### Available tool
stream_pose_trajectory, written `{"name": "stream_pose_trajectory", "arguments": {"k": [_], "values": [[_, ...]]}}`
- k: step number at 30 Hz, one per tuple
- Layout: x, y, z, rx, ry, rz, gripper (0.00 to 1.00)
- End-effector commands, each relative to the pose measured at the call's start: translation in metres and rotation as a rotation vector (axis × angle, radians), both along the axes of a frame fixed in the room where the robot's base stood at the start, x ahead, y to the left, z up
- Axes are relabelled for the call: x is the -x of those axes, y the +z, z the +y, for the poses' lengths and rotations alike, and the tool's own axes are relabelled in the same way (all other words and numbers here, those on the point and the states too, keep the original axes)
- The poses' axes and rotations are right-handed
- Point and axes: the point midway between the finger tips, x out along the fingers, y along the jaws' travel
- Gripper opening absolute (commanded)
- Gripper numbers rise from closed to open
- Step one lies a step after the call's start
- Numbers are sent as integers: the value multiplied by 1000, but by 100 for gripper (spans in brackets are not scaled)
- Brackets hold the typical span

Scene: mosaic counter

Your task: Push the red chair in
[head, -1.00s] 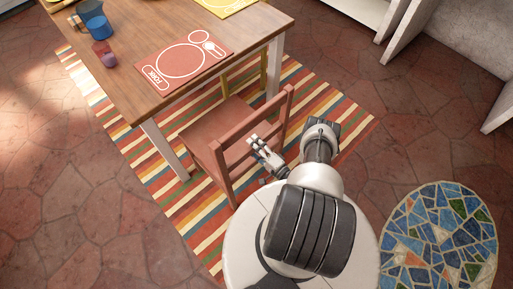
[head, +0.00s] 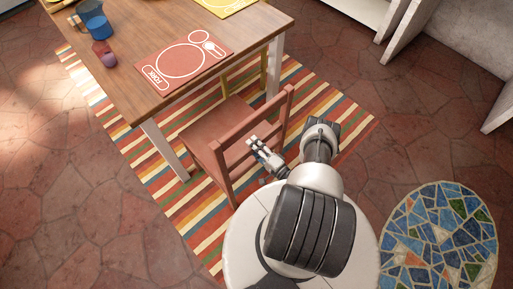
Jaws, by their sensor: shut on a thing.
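The red chair (head: 207,134) stands at the near side of the wooden table (head: 125,62), its seat reaching partly toward and under the table edge. Its slatted backrest (head: 238,128) faces me. My gripper (head: 254,141) is at the backrest, shut on one of its slats. The fingers are small in the picture, and the exact contact is hard to make out. The chair is upright on the striped rug (head: 184,218).
A red placemat (head: 158,67) lies on the table in front of the chair. A blue cup (head: 97,27) and a small purple cup (head: 109,61) stand to its left. A yellow chair (head: 264,69) is behind. A mosaic round (head: 440,240) lies at right. White panels (head: 400,35) stand at upper right.

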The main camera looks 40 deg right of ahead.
Motion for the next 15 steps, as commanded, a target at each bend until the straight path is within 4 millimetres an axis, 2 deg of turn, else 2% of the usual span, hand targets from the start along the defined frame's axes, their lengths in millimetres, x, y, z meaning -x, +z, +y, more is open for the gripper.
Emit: {"name": "stream_pose_trajectory", "arguments": {"k": [6, 15], "values": [[0, 2, 0, 0, 1, -6, 0], [-1, 3, 0, 0, 2, -7, 0]]}}
